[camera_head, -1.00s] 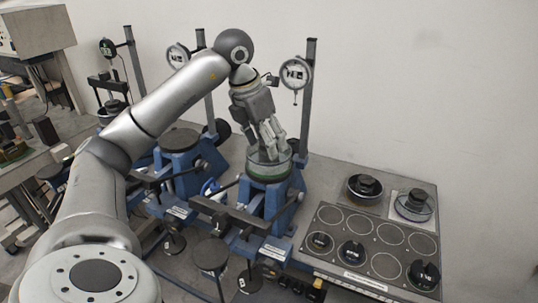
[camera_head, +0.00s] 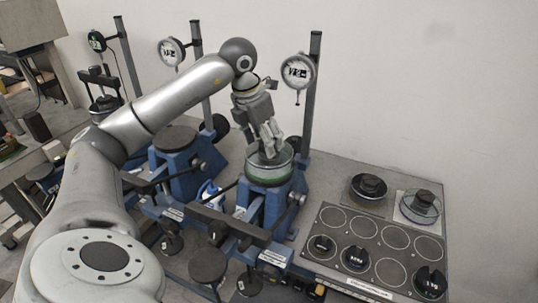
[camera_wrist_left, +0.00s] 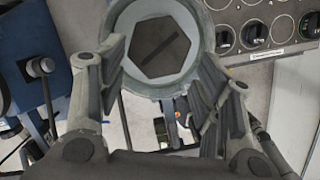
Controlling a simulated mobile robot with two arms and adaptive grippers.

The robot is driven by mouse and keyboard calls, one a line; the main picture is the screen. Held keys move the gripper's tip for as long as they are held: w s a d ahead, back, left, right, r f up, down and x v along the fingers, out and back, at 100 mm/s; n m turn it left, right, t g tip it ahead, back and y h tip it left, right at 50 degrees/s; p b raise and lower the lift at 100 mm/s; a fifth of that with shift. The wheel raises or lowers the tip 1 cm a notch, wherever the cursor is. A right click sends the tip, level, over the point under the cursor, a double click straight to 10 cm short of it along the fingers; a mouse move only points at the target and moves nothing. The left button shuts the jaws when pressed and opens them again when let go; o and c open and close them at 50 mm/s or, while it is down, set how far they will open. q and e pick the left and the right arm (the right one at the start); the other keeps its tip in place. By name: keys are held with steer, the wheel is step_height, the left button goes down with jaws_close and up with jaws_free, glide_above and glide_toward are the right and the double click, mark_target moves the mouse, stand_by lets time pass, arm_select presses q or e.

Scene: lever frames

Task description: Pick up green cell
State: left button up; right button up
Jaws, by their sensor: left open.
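The green cell (camera_head: 268,175) is a round, greenish, clear-walled dish standing upright on the blue lever frame (camera_head: 275,206) nearest the control panel. My left gripper (camera_head: 268,151) points down at the cell, its fingers at or over the cell's top; contact cannot be told. In the left wrist view the cell (camera_wrist_left: 208,38) shows as a pale round rim around a dark hexagonal top with a slot. The fingers of my left gripper (camera_wrist_left: 160,70) are spread apart on either side of the rim, with nothing held. My right gripper does not show.
A dial gauge (camera_head: 297,72) on a tall post stands close behind the cell. A second blue frame (camera_head: 176,165) with an empty round top is to the left. A panel (camera_head: 375,243) with circles and black weights lies right, with two more cells (camera_head: 419,207) behind it.

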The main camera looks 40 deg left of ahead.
arm_select(q)
steer(key=shift+w+f, duration=0.1)
steer(key=shift+f, duration=0.2)
steer(key=shift+w+f, duration=0.15)
steer(key=shift+f, duration=0.1)
steer(key=p+x, duration=0.1)
steer(key=x, duration=0.2)
steer(key=p+x, duration=0.1)
steer(key=shift+w+a+f+p, duration=0.15)
steer(key=shift+w+f+p, duration=0.05)
steer(key=shift+w+p, duration=0.15)
steer(key=shift+f, duration=0.15)
steer(key=c, duration=0.4)
jaws_close()
steer(key=shift+w+a, duration=0.1)
steer(key=shift+w, duration=0.05)
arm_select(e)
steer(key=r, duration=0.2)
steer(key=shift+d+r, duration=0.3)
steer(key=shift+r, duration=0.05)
